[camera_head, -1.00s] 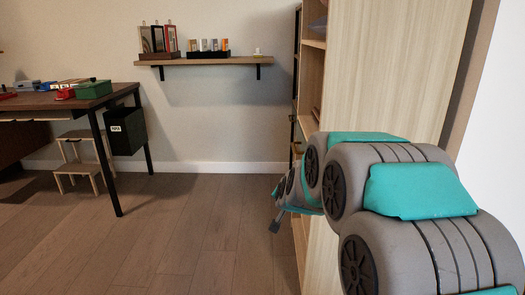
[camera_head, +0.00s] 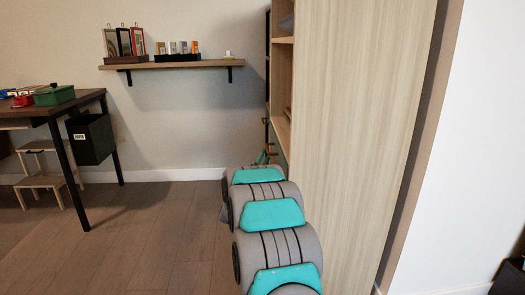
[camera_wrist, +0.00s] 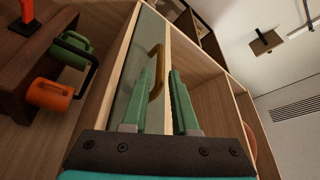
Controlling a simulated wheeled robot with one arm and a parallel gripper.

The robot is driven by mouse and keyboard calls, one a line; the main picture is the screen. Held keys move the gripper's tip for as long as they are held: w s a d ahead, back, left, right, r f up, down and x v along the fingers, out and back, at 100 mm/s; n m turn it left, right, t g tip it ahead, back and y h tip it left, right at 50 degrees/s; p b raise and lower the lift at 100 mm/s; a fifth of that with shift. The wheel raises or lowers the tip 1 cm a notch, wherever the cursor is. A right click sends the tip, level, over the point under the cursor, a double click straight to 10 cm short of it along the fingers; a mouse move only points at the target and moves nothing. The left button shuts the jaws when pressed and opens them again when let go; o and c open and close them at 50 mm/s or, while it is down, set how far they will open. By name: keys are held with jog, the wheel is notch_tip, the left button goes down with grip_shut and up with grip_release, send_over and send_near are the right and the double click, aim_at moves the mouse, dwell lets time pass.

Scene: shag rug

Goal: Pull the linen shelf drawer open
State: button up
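The linen shelf (camera_head: 360,130) is a tall pale-wood unit on the right in the head view. In the wrist view it shows a grey-green drawer front (camera_wrist: 137,62) set in a pale wood frame, with a curved brass handle (camera_wrist: 155,72). My gripper (camera_wrist: 164,78) is open, its two green fingers pointing toward the drawer. The handle shows near the left finger, partly in the gap between the fingers; I cannot tell whether they touch. In the head view my arm hides most of the drawer, and only a bit of my gripper (camera_head: 264,156) shows beyond it.
In the wrist view a green mug (camera_wrist: 72,50) and an orange mug (camera_wrist: 50,95) are beside dark wood at left. In the head view a desk (camera_head: 50,112) stands at left and a wall shelf (camera_head: 172,65) hangs behind. The floor between is clear.

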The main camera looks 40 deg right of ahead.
aim_at(267, 148)
jog(key=shift+x, duration=3.1)
jog(key=shift+c, duration=0.2)
grip_shut()
jog(key=shift+f, duration=0.1)
